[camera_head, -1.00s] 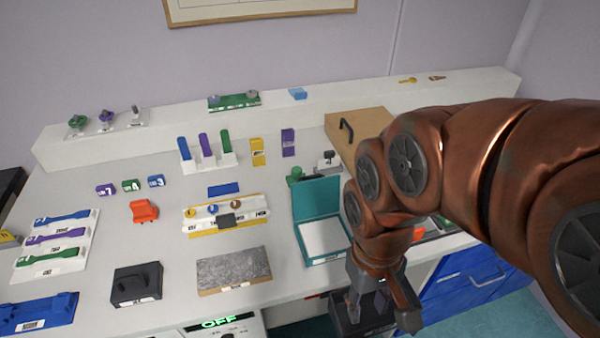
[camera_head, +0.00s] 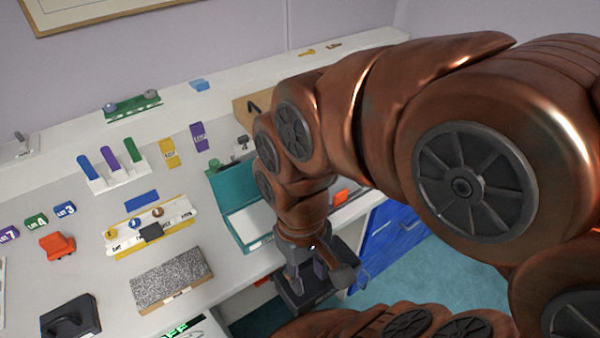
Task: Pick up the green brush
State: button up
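A white rack (camera_head: 112,181) on the bench holds three upright coloured pieces: blue, purple and green. The green piece (camera_head: 131,150) is the rightmost; it may be the green brush, but its bristles cannot be made out. My gripper (camera_head: 318,275) points down at the bench's front edge, right of the teal open box. Its fingers are spread, and it is well to the right of the rack and nearer the front. A dark container sits below and behind the fingers; its contents are partly hidden.
A yellow block (camera_head: 169,153) and purple block (camera_head: 199,137) stand right of the rack. A raised ledge runs behind.

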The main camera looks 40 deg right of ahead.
aim_at(214, 164)
jog(key=z, duration=0.5)
jog(key=k, duration=1.25)
jog(key=u, duration=0.3)
jog(key=i, duration=0.75)
jog(key=u, duration=0.7)
jog(key=i, duration=0.6)
